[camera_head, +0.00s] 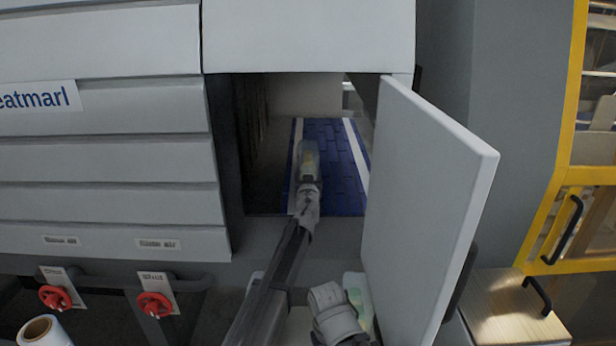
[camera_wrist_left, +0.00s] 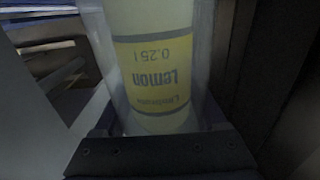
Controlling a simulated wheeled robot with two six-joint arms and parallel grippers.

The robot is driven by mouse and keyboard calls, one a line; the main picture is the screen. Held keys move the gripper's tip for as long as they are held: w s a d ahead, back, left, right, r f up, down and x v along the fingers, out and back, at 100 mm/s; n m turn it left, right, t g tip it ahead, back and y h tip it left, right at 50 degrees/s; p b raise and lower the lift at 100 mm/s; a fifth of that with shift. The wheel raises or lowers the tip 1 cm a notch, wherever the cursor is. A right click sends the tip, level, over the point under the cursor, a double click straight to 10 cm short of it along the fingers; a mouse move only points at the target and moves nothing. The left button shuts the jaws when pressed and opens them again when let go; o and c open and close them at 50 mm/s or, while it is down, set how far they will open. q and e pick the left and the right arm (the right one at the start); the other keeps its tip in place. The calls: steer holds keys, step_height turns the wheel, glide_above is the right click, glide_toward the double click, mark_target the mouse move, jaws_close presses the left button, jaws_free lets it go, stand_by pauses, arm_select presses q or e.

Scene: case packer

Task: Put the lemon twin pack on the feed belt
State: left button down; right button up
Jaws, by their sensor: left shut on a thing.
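The lemon twin pack (camera_head: 309,158) is held inside the open hatch, over the blue feed belt (camera_head: 340,165). In the left wrist view the pack (camera_wrist_left: 155,65) has a yellow label reading "Lemon" and "0.25 l", upside down, in clear wrap. My left gripper (camera_head: 307,185) is shut on it, reaching in through the hatch. I cannot tell whether the pack touches the belt. My right gripper (camera_head: 345,308) is low in front of the hatch, beside a pale greenish, partly see-through thing (camera_head: 358,297); its jaws are unclear.
The hatch door (camera_head: 425,190) stands open to the right of the opening. Red valve knobs (camera_head: 154,304) and a pipe are at lower left. A wooden-topped cabinet (camera_head: 510,312) and yellow frame (camera_head: 560,140) are at right. The belt beyond the pack looks clear.

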arm_select(q)
steer(key=shift+f, duration=0.2)
jaws_free()
steer(key=shift+r, duration=0.15)
steer(key=shift+r, duration=0.15)
steer(key=s, duration=1.2)
